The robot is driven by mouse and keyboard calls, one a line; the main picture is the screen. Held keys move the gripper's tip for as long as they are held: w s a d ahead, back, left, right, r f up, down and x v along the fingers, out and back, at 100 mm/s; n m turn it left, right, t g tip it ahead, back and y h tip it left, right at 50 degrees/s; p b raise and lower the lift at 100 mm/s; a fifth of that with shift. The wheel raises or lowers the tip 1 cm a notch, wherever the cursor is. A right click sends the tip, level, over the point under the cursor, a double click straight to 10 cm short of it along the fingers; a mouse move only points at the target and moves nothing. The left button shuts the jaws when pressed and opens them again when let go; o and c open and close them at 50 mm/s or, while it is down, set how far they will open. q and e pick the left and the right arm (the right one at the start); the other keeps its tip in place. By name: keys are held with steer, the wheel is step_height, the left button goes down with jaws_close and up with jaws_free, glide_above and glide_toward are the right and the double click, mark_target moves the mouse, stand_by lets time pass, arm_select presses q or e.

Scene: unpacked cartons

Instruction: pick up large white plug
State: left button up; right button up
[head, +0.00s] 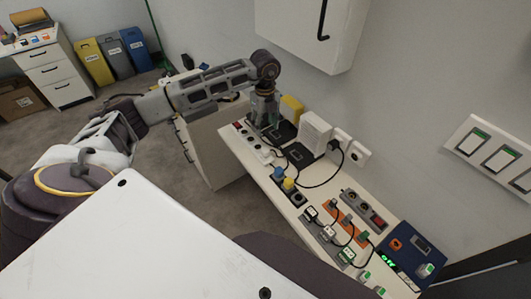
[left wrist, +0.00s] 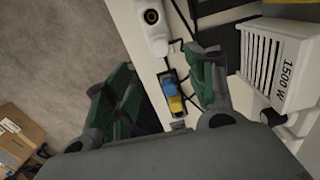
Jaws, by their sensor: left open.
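My left gripper (head: 263,118) hangs over the far end of the long white counter (head: 232,140), pointing down. Its two green-padded fingers are apart in the left wrist view (left wrist: 162,68), with nothing held between them. A white piece with a round dark opening (left wrist: 152,26) lies on the counter just beyond the fingers; I cannot tell whether it is a plug or part of the white socket strip (head: 252,143). No thing is clearly recognisable as the large white plug. My right gripper is not in view.
A white ribbed box marked 1500 W (head: 315,131) stands against the wall. Blue and yellow plugs (head: 283,178) sit in a dark strip nearby. Black cables, switches and a blue panel (head: 408,248) crowd the near end. Wall sockets (head: 357,153) are behind.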

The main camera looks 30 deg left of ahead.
mark_target(265, 149)
arm_select(q)
steer(key=shift+f+p, duration=0.55)
steer(key=shift+f, duration=3.75)
steer(key=shift+f, duration=0.15)
steer(key=shift+f+p, duration=0.3)
steer(key=shift+f, duration=0.35)
steer(key=shift+d+f+p, duration=0.15)
steer(key=shift+f+p, duration=0.15)
steer(key=shift+f, duration=1.5)
